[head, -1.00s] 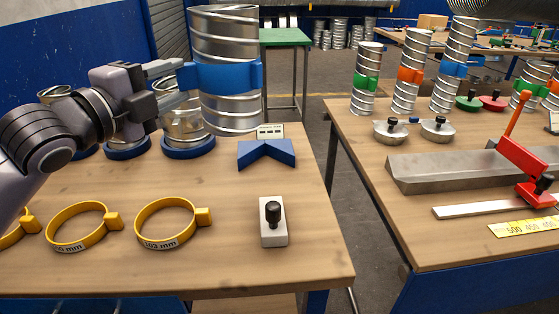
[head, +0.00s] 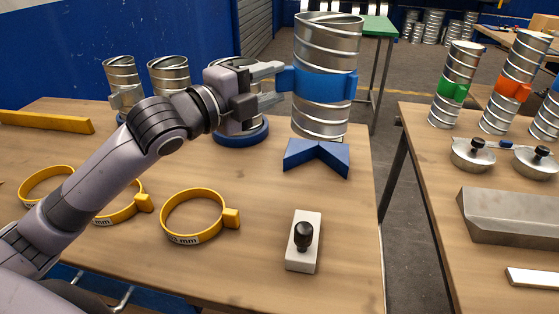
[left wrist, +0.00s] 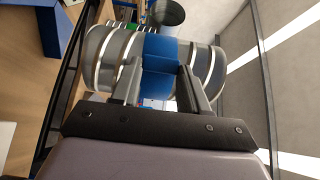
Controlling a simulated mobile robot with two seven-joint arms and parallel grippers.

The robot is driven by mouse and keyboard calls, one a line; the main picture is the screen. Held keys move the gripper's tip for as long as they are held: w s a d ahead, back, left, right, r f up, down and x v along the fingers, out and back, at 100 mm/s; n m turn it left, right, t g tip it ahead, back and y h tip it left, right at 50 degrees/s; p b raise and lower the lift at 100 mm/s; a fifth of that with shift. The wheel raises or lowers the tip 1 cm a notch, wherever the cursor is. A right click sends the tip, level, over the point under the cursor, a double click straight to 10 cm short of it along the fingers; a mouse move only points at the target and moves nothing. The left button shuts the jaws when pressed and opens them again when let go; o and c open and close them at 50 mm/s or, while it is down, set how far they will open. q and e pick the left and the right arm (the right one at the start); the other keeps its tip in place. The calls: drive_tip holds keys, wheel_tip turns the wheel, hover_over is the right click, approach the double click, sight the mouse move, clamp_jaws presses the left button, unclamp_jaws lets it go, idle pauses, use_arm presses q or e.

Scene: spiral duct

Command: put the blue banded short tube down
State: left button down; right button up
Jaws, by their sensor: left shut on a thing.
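The blue banded short tube (head: 325,117) is a grey spiral metal duct with a wide blue band, held upright in the head view. My left gripper (head: 284,80) is shut on its blue band from the left. In the left wrist view the tube (left wrist: 104,58) lies across the picture, with the gripper's fingers (left wrist: 160,88) on the band. The tube's lower end shows just above and behind a blue V-shaped block (head: 317,158) on the table. I cannot tell whether they touch. My right gripper is not in view.
A white block with a black knob (head: 303,242) stands in front on the wooden table (head: 255,265). Yellow rings (head: 193,217) lie to its left. Other tubes (head: 168,75) stand behind my arm. A second table with banded tubes (head: 457,85) is at the right, across a gap.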

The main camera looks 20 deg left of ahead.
use_arm(q)
wheel_tip(320, 180, down, 14)
drive_tip(key=b, duration=0.1)
drive_tip(key=shift+f, duration=0.4)
drive_tip(key=c, duration=0.6)
unclamp_jaws()
drive_tip(key=shift+f, duration=0.1)
drive_tip(key=shift+o, duration=0.2)
drive_tip(key=shift+b+v, duration=0.95)
drive_tip(key=shift+v, duration=5.05)
